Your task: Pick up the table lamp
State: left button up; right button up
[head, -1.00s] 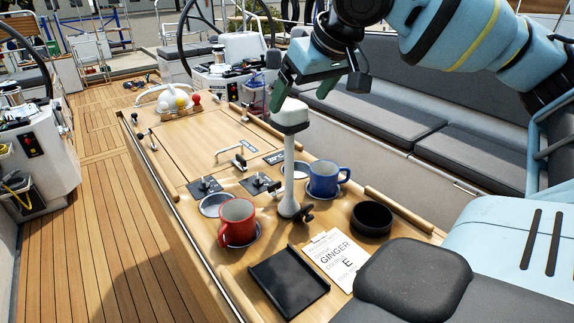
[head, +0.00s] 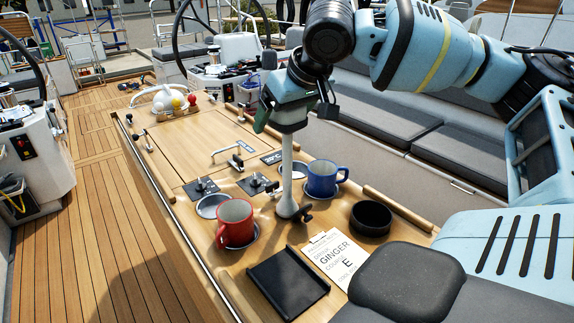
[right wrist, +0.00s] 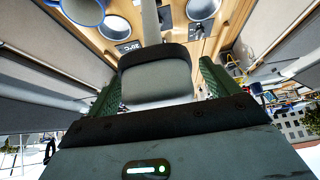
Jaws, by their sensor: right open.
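The table lamp (head: 287,178) stands upright on the wooden cockpit table, with a round base and a thin pale post. Its head is mostly hidden behind my right gripper (head: 291,118) in the head view. In the right wrist view the pale lamp head with a dark rim (right wrist: 157,78) sits between the two green fingers of my right gripper (right wrist: 158,88). The fingers are apart, one on each side of the head, with small gaps visible. My left gripper is not in view.
A red mug (head: 236,223) and a blue mug (head: 325,179) stand either side of the lamp base. A black bowl (head: 371,218), a paper card (head: 337,259) and a black tray (head: 288,283) lie nearer.

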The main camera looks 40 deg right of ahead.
jog(key=c, duration=1.8)
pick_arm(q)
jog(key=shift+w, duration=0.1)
pick_arm(e)
jog(key=shift+c, duration=0.2)
jog(key=shift+r, duration=0.15)
